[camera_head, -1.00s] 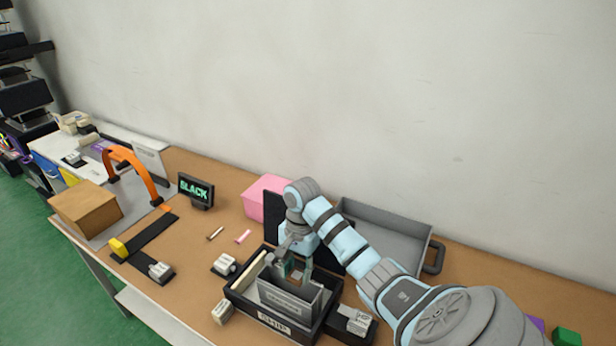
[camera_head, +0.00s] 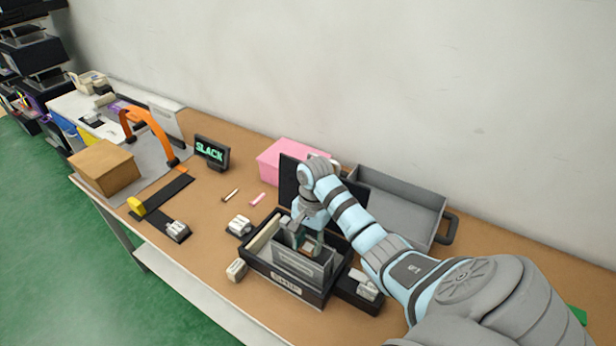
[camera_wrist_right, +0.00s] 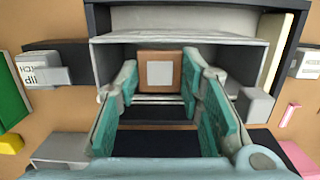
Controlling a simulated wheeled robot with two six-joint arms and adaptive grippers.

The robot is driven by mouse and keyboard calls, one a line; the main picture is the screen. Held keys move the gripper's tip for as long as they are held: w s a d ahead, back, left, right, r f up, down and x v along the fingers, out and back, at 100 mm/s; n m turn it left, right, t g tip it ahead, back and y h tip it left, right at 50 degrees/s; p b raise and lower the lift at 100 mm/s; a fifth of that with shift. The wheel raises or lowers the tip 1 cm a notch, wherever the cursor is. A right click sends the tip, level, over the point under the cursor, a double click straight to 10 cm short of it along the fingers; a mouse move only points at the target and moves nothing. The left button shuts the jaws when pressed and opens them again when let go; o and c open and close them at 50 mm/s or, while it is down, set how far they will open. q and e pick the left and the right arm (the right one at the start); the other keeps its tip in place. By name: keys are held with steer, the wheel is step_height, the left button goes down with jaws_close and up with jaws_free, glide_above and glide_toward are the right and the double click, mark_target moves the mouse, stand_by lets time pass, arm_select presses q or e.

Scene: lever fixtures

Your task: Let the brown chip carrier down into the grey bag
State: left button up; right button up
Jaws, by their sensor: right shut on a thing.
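The brown chip carrier (camera_wrist_right: 160,72), a small brown square with a pale centre, is between the fingertips of my right gripper (camera_wrist_right: 160,88) in the wrist view. The gripper is shut on it. In the head view my right gripper (camera_head: 312,243) points down at the open top of the grey bag (camera_head: 298,270). The bag's grey wall (camera_wrist_right: 235,42) frames the fingertips and carrier in the wrist view. I cannot tell how deep the carrier is. The fingers and bag hide most of it in the head view. My left gripper is not in view.
The bag stands in a black tray (camera_head: 282,284). A pink box (camera_head: 285,160), an upright black panel and a large grey tray (camera_head: 400,205) are behind it. A "SLACK" display (camera_head: 211,151), an orange arch (camera_head: 150,128) and a cardboard box (camera_head: 104,167) are farther left.

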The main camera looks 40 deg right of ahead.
stand_by(0.3)
steer(key=o, duration=1)
steer(key=shift+c, duration=0.2)
steer(key=shift+r, duration=0.1)
